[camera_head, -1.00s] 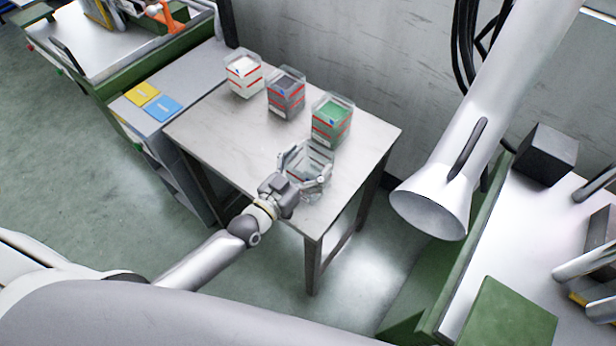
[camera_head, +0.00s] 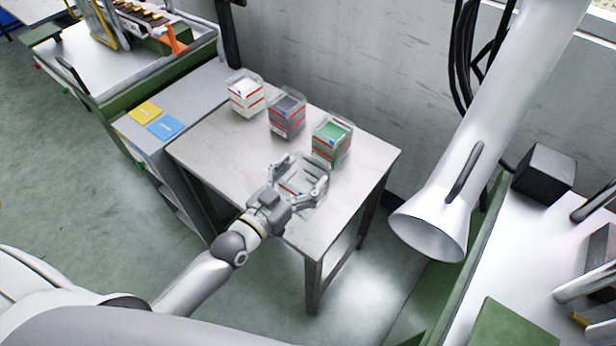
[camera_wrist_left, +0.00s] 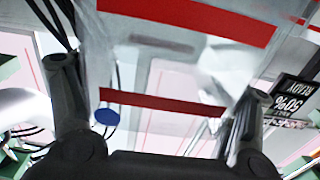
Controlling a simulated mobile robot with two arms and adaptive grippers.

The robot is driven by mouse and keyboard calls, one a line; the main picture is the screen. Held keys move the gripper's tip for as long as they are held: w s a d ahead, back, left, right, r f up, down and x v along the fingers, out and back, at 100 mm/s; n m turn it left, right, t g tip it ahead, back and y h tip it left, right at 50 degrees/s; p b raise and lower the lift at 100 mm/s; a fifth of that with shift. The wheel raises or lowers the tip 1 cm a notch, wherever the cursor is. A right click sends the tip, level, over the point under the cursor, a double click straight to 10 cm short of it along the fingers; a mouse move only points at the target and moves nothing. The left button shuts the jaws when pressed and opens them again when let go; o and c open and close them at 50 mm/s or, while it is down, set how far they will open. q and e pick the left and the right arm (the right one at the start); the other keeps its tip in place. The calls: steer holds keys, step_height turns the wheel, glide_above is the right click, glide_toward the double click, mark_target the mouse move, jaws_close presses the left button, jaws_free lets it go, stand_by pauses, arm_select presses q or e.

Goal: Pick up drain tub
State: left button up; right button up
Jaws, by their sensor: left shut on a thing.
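The drain tub (camera_head: 303,172) looks like the clear, empty box at the near right part of the light table. My left gripper (camera_head: 300,180) has one finger on each side of it and is shut on it. In the left wrist view the see-through tub (camera_wrist_left: 165,75) fills the space between the two dark fingers, with red bands across its wall. The gripper and wrist hide part of the tub's near side. I cannot tell for sure whether its base touches the table. My right gripper is not in view.
Clear tubs with white (camera_head: 245,95), grey (camera_head: 287,117) and green (camera_head: 331,142) contents stand along the table's back. The table (camera_head: 215,150) is bare at its left front. A grey cabinet with yellow (camera_head: 146,112) and blue (camera_head: 165,127) labels adjoins the table's left side.

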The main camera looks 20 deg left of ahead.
arm_select(q)
steer(key=s+a+r+b, duration=0.1)
steer(key=s+a+r, duration=0.2)
steer(key=s+r, duration=0.3)
steer(key=s, duration=0.4)
steer(key=shift+s+r, duration=0.35)
steer(key=shift+s, duration=0.05)
steer(key=shift+a, duration=0.1)
